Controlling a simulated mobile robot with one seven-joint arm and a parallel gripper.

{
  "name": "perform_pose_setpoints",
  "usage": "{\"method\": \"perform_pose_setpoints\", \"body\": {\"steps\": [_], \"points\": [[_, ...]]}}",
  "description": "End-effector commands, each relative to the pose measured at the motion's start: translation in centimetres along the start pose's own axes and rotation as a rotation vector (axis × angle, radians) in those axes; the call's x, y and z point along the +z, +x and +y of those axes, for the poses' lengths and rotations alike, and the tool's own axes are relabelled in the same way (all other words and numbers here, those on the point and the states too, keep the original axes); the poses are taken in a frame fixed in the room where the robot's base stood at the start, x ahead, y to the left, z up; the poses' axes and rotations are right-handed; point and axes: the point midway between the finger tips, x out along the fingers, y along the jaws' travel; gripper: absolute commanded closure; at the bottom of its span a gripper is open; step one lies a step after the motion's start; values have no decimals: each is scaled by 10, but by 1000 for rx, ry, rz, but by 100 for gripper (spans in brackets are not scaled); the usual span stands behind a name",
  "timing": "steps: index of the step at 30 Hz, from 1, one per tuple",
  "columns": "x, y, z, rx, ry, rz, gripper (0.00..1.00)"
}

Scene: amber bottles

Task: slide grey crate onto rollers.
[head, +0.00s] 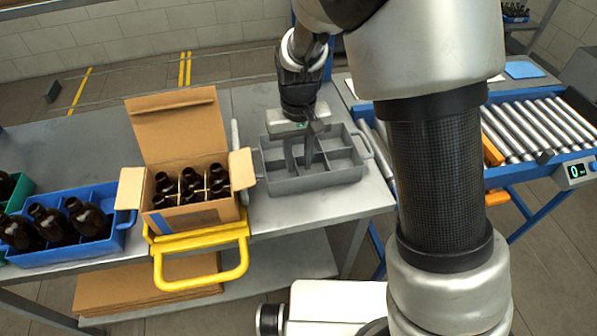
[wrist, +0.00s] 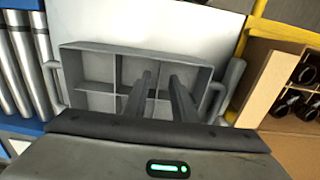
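The grey crate (head: 322,181) stands on the grey table, left of the rollers. It is divided into compartments, has a handle at each end and looks empty; it also shows in the wrist view (wrist: 92,66). My gripper (head: 299,166) is above the crate with its fingers pointing down into it. In the wrist view the two fingers (wrist: 160,80) are apart, with a crate divider seemingly between them; contact cannot be told. The rollers (head: 535,125) lie on a blue frame at the right, partly hidden by my arm, and show at the left edge of the wrist view (wrist: 22,70).
An open cardboard box (head: 195,215) with amber bottles stands left of the crate, by a yellow-handled frame (head: 200,238). A blue crate (head: 115,238) of bottles is further left. A display (head: 575,171) sits beside the rollers. The table behind the crate looks clear.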

Motion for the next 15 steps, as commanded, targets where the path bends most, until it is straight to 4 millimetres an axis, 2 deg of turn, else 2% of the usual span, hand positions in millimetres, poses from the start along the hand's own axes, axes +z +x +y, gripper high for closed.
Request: {"method": "perform_pose_setpoints", "body": {"steps": [1, 6, 15], "points": [[1, 11, 0, 1, 0, -4, 76], [1, 33, 0, 1, -1, -2, 76], [0, 44, 0, 0, 0, 0, 76]]}}
